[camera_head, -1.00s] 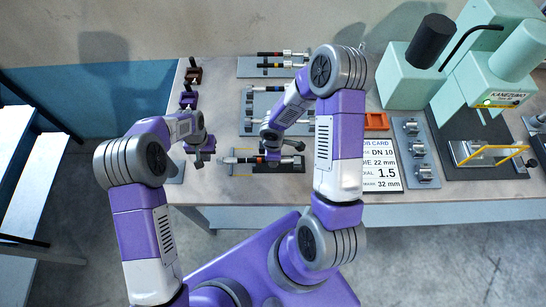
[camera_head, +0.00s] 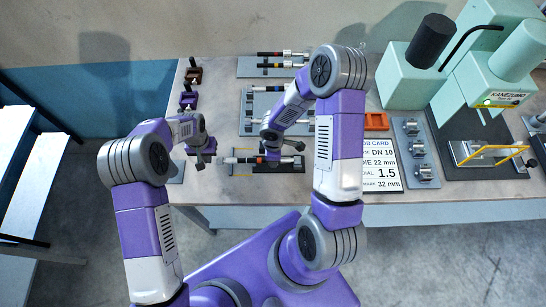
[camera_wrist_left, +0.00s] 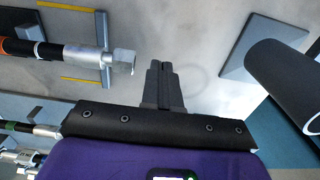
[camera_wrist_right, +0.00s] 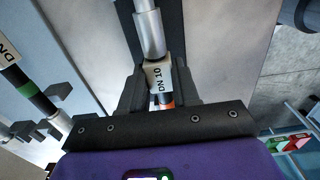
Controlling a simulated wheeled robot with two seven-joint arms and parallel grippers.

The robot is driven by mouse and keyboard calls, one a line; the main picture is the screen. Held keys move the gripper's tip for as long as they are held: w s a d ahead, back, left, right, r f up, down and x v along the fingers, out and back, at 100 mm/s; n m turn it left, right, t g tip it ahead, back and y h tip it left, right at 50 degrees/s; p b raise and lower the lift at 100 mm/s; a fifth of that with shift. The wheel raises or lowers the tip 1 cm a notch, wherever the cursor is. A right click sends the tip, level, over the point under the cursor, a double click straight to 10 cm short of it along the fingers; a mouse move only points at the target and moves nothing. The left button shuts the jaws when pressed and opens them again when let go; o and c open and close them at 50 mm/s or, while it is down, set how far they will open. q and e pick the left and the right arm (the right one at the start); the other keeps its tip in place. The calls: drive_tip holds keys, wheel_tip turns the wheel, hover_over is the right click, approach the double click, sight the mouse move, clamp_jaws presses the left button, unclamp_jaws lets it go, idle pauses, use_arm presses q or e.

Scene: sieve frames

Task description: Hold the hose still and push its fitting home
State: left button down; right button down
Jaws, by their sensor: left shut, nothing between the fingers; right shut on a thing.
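The hose (camera_head: 273,158) lies across a dark fixture at the bench's front, left to right. Its black body, orange band and white DN 10 label (camera_wrist_right: 158,76) show close up in the right wrist view. My right gripper (camera_head: 271,151) is shut around the hose at the label. The metal fitting (camera_wrist_left: 123,62), with a hex end, sits at the hose's left end, beyond a silvery sleeve (camera_wrist_left: 82,57). My left gripper (camera_head: 209,158) is shut and empty, just left of the fitting. In the left wrist view its fingertips (camera_wrist_left: 160,66) are apart from the hex end.
Behind lie more hoses on grey racks (camera_head: 275,66). A job card (camera_head: 381,163), an orange tray (camera_head: 376,121) and a pale green machine (camera_head: 490,85) stand to the right. Small brown and purple holders (camera_head: 189,100) stand back left. A dark cylinder (camera_wrist_left: 285,75) is near my left gripper.

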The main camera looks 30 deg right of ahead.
use_arm(q)
drive_tip(key=shift+f, duration=1.45)
use_arm(e)
drive_tip(key=shift+s+f, duration=0.15)
drive_tip(key=shift+s, duration=0.05)
use_arm(q)
drive_tip(key=shift+d, duration=0.1)
drive_tip(key=shift+s+d, duration=0.25)
drive_tip(key=shift+d, duration=0.05)
drive_tip(key=shift+s+d, duration=0.1)
drive_tip(key=shift+d, duration=0.05)
drive_tip(key=shift+s+d, duration=0.15)
drive_tip(key=shift+d, duration=0.1)
